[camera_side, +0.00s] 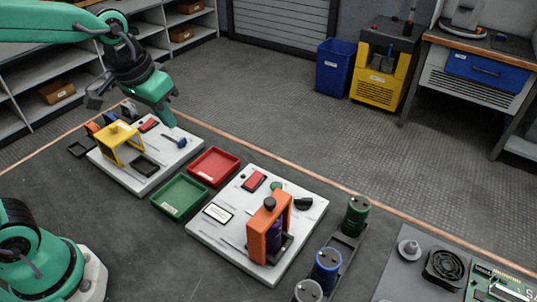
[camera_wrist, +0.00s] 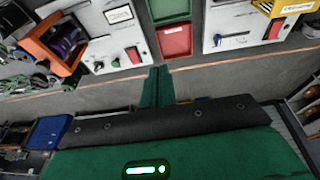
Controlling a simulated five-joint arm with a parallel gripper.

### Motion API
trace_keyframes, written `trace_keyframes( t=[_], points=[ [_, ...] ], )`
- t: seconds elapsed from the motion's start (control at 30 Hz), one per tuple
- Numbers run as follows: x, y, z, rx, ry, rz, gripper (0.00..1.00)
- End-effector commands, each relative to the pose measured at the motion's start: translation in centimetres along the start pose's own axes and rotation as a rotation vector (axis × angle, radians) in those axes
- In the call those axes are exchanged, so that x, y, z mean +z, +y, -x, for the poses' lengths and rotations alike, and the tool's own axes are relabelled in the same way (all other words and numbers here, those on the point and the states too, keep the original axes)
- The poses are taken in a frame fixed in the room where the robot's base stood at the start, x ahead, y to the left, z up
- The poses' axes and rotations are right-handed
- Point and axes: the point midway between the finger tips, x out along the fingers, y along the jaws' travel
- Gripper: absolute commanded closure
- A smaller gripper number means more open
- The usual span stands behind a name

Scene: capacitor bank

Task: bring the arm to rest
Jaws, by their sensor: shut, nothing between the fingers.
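My arm is green and black and reaches in from the upper left of the side view. My gripper (camera_side: 168,119) points down and hangs near the back edge of the left white panel (camera_side: 139,189). In the wrist view my gripper (camera_wrist: 158,72) shows as green fingers close together, with nothing between them. The fingertips lie over the dark table in that view, below the red tray (camera_wrist: 175,42). I cannot tell the exact height of the gripper above the table.
A green tray (camera_side: 179,196) and the red tray (camera_side: 214,166) lie between the left panel and a right white panel (camera_side: 300,213). An orange frame (camera_side: 257,233) stands on the right panel and a yellow frame (camera_side: 137,155) on the left one. Capacitors (camera_side: 326,267) stand in a rack.

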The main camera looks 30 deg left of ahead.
Motion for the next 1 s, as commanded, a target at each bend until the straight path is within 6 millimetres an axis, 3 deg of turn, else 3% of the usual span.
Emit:
trace_keyframes(
  t=[0.3,0.6,1.0],
  points=[
    [4.5,-2.7,2.8,-0.013,0.107,-0.001,1.00],
    [8.2,-4.2,3.8,-0.033,0.187,-0.007,1.00],
    [9.3,-4.6,3.8,-0.040,0.207,-0.010,1.00]
  ],
)
